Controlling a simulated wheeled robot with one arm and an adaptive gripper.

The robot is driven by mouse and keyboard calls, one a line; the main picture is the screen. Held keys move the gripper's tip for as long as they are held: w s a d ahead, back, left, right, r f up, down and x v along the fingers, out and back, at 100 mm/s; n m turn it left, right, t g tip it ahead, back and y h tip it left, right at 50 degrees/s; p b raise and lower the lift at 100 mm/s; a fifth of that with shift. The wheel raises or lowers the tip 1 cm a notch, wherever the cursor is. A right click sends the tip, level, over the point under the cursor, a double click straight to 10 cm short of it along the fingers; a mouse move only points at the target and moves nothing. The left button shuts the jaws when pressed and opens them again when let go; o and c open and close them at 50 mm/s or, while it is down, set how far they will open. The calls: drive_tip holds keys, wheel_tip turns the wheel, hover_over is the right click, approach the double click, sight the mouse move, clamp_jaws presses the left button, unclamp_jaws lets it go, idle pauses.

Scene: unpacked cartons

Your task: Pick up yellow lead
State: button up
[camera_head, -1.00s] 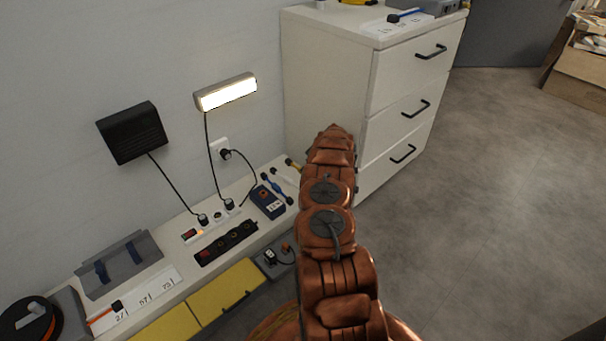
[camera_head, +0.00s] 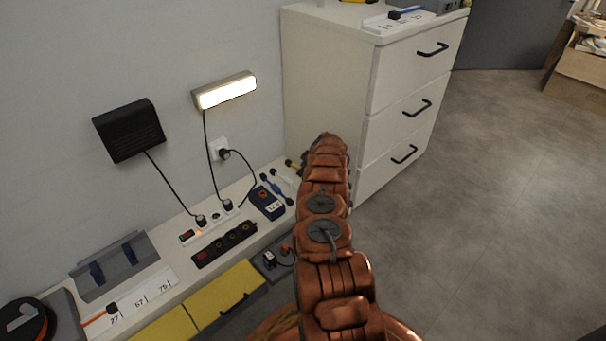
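A short dark-ended piece with a yellow part (camera_head: 291,163) lies at the far end of the low white bench, just left of my arm. It may be the yellow lead; most of it is hidden or too small to tell. Another yellow item (camera_head: 356,1) on top of the white drawer cabinet is cut off by the top edge. My copper-coloured arm reaches up the middle of the picture. My gripper is not visible, so I cannot tell what it is near or holding.
The bench carries blue leads (camera_head: 277,188), a blue meter (camera_head: 267,202), a black power strip (camera_head: 225,244), a white strip, a grey holder (camera_head: 115,265) and a numbered board with an orange lead. The white cabinet (camera_head: 335,70) stands behind my arm.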

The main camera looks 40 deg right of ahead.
clamp_jaws()
